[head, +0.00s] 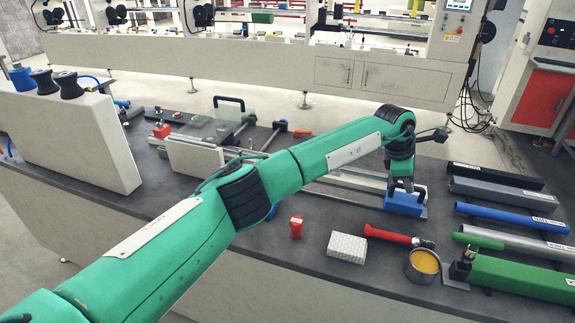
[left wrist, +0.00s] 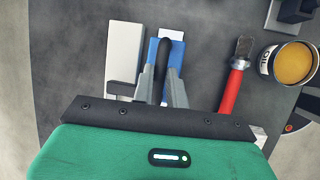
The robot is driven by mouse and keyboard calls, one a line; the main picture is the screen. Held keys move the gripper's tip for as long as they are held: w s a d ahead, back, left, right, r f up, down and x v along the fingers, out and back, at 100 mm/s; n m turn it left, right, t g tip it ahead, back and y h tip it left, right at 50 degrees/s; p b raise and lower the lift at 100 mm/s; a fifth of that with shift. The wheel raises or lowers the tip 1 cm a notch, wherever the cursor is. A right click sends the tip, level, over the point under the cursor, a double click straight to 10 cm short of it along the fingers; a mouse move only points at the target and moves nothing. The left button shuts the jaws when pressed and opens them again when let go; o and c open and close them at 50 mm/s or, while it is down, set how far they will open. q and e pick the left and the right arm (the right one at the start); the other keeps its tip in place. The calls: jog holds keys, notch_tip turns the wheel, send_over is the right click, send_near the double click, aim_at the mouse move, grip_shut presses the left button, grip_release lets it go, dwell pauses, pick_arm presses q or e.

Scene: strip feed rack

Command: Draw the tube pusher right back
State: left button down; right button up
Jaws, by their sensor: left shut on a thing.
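My left arm reaches across the bench to a blue block (head: 404,204) on a light metal rail (head: 355,181). My left gripper (head: 402,187) is just above the block. In the left wrist view, the fingers of my left gripper (left wrist: 162,88) are shut on a dark upright handle (left wrist: 168,52) on the blue block (left wrist: 152,50). This block and handle look like the tube pusher. The pale rail (left wrist: 124,55) lies alongside the block. My arm hides part of the rail in the head view. My right gripper is not in view.
A red-handled brush (head: 392,236), an oil tin (head: 424,264), a white box (head: 346,247) and a small red object (head: 296,227) lie at the bench's front. Several coloured bars, including a blue one (head: 505,217), lie at right. A white panel (head: 65,135) stands at left.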

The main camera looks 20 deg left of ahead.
pick_arm(q)
jog(key=c, duration=1.4)
grip_release()
jog(key=shift+r, duration=0.1)
jog(key=p+v, duration=0.2)
jog(key=v, duration=0.4)
